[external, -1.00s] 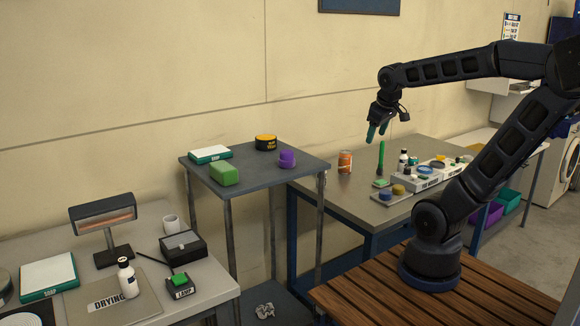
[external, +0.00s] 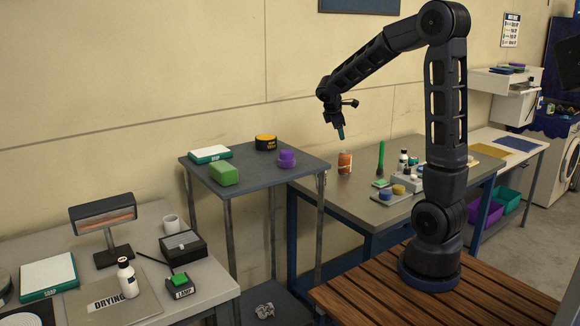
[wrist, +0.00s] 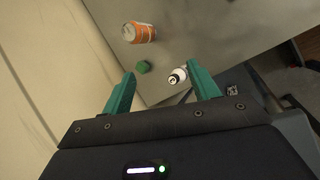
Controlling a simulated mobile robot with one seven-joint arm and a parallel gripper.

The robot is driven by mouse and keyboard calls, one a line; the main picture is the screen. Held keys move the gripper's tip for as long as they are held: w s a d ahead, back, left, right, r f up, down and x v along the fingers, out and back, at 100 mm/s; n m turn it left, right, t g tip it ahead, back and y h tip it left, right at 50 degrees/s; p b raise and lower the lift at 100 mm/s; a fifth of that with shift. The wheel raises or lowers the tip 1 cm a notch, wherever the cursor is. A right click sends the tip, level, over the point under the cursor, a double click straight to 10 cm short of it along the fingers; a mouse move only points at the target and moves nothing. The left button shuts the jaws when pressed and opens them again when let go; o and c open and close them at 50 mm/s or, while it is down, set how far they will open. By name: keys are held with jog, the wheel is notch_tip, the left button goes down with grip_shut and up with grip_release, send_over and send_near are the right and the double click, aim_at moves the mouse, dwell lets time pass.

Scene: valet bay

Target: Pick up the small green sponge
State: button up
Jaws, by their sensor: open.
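A small flat green piece (external: 380,183), which looks like the small green sponge, lies on the grey worktable, by the tray of round pads. A larger green block (external: 223,174) sits on the tall stand to the left. My gripper (external: 341,132) hangs in the air above the orange can, left of the small green piece and apart from everything. In the wrist view my gripper (wrist: 164,84) has its two teal fingers spread with nothing held. A green thing (wrist: 143,67) shows ahead of the fingers there; I cannot tell which green object it is.
The orange can (external: 345,162) and an upright green stick-like object (external: 381,157) stand on the worktable (external: 335,190). A pad tray (external: 391,195) and white bottles are beside them. The stand (external: 250,184) holds a purple piece (external: 287,158) and a black-and-yellow tin (external: 266,142).

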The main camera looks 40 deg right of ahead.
jog(key=w+d+f+n+h, duration=0.2)
jog(key=w+f+n, duration=0.8)
jog(key=w+f, duration=0.95)
jog(key=shift+t, duration=0.4)
jog(key=x, duration=0.6)
jog(key=d+r+x, duration=0.1)
jog(key=x, duration=0.2)
jog(key=shift+w+d+f, duration=0.1)
jog(key=shift+d+f, duration=0.1)
jog(key=shift+f, duration=0.1)
jog(key=shift+c, duration=0.4)
jog(key=c, duration=1)
